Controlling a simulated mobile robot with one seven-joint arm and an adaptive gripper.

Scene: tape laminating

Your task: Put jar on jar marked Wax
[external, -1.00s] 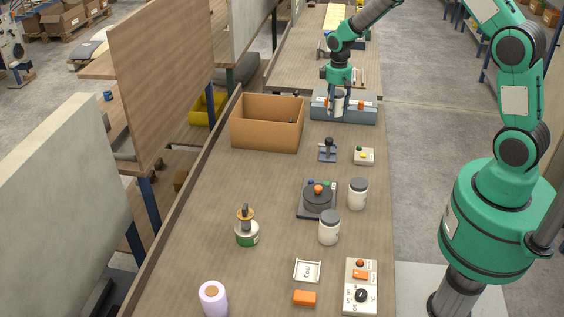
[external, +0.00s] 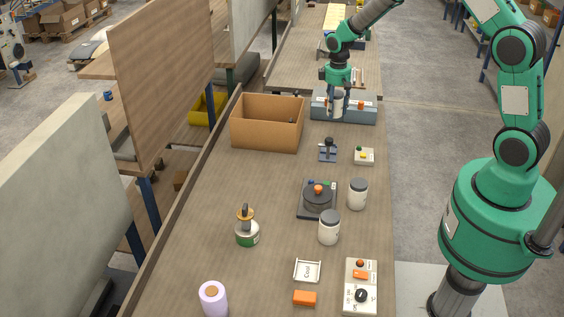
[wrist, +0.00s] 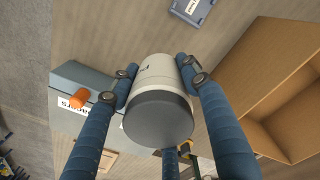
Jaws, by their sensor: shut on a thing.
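My gripper (external: 337,108) is at the far end of the long table, over the grey box. Its blue fingers are shut on a white jar with a dark grey lid (wrist: 158,110), seen large in the wrist view with small unreadable marking on its side. In the external view this jar is small and partly hidden by the fingers. Two more white jars with dark lids stand upright on the table, one beside the round turntable (external: 358,194) and one nearer the camera (external: 329,228). I cannot read the word Wax on any jar.
The grey box (external: 368,116) has an orange knob and a white label. An open cardboard box (external: 266,138) stands to its left. A dark turntable device (external: 317,200), a green-based pot (external: 246,230) and a control panel (external: 361,287) stand nearer. The table's middle left is clear.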

